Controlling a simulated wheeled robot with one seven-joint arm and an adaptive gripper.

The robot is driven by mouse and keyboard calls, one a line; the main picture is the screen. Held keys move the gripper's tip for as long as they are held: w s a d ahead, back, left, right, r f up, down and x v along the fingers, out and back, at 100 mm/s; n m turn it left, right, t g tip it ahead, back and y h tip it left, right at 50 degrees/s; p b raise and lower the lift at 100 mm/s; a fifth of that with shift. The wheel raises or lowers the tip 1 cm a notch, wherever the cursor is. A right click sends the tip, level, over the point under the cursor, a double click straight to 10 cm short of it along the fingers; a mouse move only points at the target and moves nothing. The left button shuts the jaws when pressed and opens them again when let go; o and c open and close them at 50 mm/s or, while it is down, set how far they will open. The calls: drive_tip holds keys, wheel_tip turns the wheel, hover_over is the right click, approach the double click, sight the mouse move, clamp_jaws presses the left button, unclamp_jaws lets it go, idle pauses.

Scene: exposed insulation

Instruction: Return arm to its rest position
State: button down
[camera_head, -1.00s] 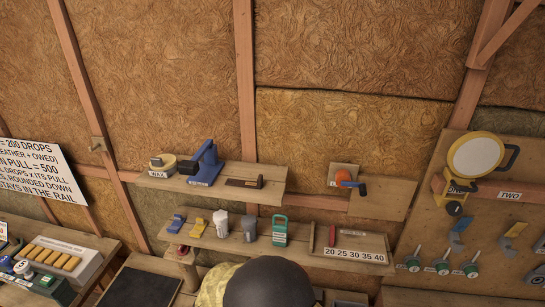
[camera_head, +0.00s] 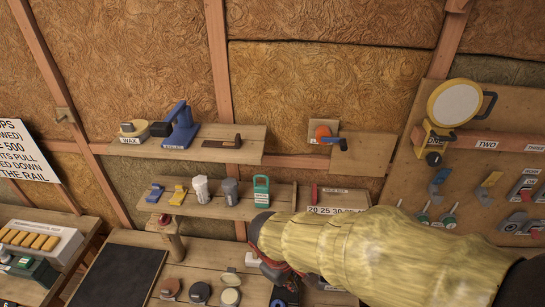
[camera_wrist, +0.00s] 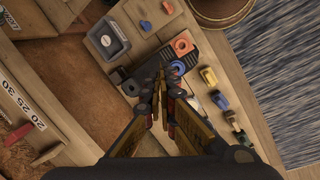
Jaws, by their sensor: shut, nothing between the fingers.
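My arm, in a pale yellow sleeve (camera_head: 360,250), reaches in from the lower right of the head view. It runs leftward across the front of the lower shelf. My gripper (camera_head: 276,268) shows only partly there, dark with red edges, above the lower bench; the sleeve hides some of it. In the wrist view my gripper (camera_wrist: 163,100) is shut, its fingers together with nothing visible between them. Below the fingers lies a wooden surface with a grey square tray (camera_wrist: 108,40), an orange block (camera_wrist: 182,44) and a blue ring (camera_wrist: 178,66).
The upper shelf (camera_head: 235,150) holds a blue tool (camera_head: 180,128) and a tape roll. The lower shelf (camera_head: 240,205) holds small items. A dark mat (camera_head: 122,278) lies at lower left.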

drive_tip(key=s+d+r+m+t+y+b, duration=0.1)
drive_tip(key=s+d+r+m+t+b, duration=0.1)
drive_tip(key=d+r+m, duration=0.3)
drive_tip(key=s+d+r+m+t+y+b, duration=0.1)
drive_tip(key=s+d+r+m+t+b, duration=0.1)
drive_tip(key=s+d+r+m+b, duration=0.3)
drive_tip(key=d, duration=0.4)
drive_tip(key=shift+s+r, duration=0.25)
idle(0.5)
